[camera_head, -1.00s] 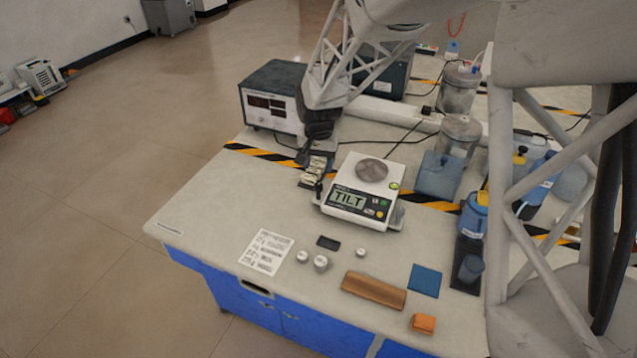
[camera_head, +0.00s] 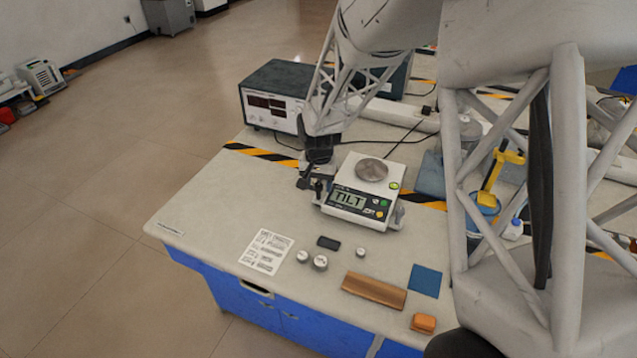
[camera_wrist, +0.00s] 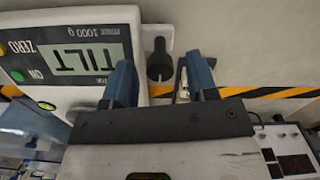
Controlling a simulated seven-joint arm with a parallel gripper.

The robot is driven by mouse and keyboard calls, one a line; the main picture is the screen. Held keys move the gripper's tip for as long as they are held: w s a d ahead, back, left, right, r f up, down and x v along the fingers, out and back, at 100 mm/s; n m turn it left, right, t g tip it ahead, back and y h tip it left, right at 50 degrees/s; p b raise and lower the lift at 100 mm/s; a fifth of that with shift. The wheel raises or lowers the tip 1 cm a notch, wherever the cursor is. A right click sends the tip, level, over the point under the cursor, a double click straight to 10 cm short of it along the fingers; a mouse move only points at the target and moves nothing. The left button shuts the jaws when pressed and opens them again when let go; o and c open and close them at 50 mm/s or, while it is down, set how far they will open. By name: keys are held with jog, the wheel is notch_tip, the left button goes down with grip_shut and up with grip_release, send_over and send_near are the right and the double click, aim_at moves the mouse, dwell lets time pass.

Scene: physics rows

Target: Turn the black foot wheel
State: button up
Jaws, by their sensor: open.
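The white scale (camera_head: 346,212) stands on the bench and its display reads TILT. A round metal pan (camera_head: 372,169) is on top. The black foot wheel (camera_wrist: 159,62) sticks out from the scale's corner in the wrist view; in the head view it is at the scale's left side, hard to tell from my dark fingers. My gripper (camera_head: 311,182) is low beside that left side. In the wrist view my gripper (camera_wrist: 160,80) is open, with a blue finger on either side of the wheel in the picture. I cannot tell whether either finger touches it.
A pale small item (camera_wrist: 182,82) lies close by the right finger in the wrist view. A power supply box (camera_head: 272,97) stands behind. Small weights (camera_head: 319,262), a paper sheet (camera_head: 266,251) and a brown block (camera_head: 373,291) lie in front.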

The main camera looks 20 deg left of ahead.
jog(key=c, duration=0.9)
jog(key=shift+c, duration=0.2)
jog(key=shift+n, duration=0.4)
jog(key=n, duration=0.3)
jog(key=shift+n, duration=2)
jog(key=o, duration=0.9)
